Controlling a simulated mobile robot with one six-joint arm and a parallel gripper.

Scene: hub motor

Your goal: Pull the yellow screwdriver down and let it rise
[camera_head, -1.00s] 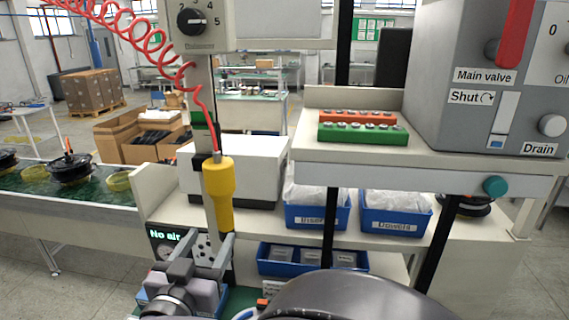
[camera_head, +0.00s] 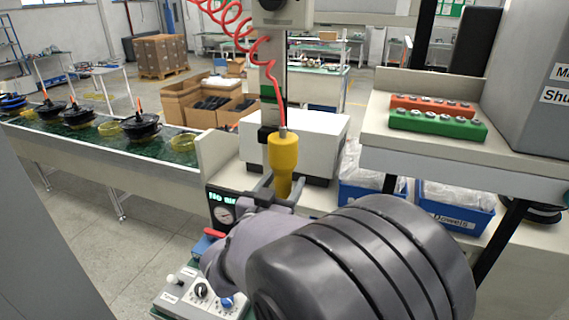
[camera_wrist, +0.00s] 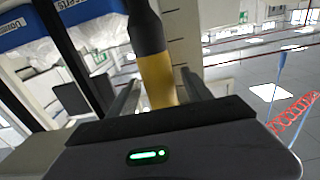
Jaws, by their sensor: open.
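The yellow screwdriver (camera_head: 283,157) hangs upright from a red coiled hose in front of a grey post. My gripper (camera_head: 274,188) is open at the lower part of its yellow body, with the fingers reaching to either side. In the wrist view the screwdriver (camera_wrist: 156,75), yellow with a dark end, stands between the two open fingers of my gripper (camera_wrist: 158,92). I cannot tell whether either finger touches it. My arm hides what lies below the screwdriver in the head view.
A control box with knobs (camera_head: 197,296) and a "No air" display (camera_head: 226,199) stand below left. A shelf with green (camera_head: 437,124) and orange socket rails is on the right, above blue bins (camera_head: 455,205). A conveyor (camera_head: 170,152) with motors runs left. Floor at left is clear.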

